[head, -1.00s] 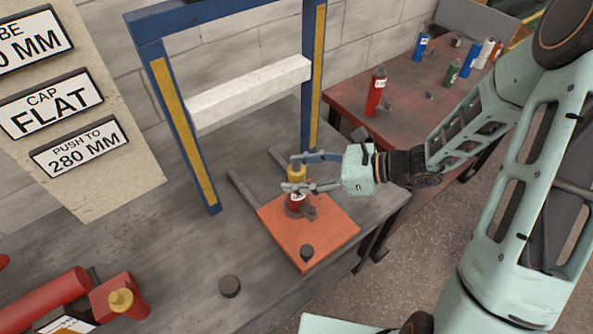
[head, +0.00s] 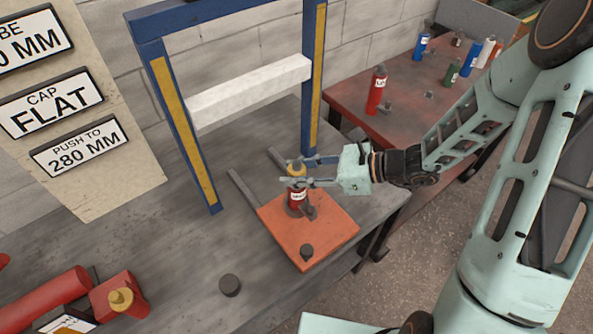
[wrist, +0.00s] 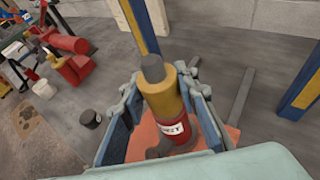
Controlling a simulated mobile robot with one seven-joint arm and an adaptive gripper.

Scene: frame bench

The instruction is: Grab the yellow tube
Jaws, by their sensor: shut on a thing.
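The yellow tube (head: 297,169) stands upright above a red body with a white label (head: 297,196), over the orange plate (head: 335,232). In the wrist view the yellow tube (wrist: 162,98) has a dark grey top and meets the red labelled part (wrist: 174,131) below it. My gripper (head: 296,172) reaches in from the right and is shut on the yellow tube, one finger on each side. The red part's lower end is partly hidden by a dark clamp-like piece (head: 309,209), so I cannot tell whether it touches the plate.
A blue frame with yellow strips (head: 183,133) and a white crossbar (head: 250,93) stands behind. A dark knob (head: 306,251) is on the plate, and a dark puck (head: 229,285) lies on the bench. Red parts (head: 118,296) lie front left. A side table (head: 345,92) holds several bottles.

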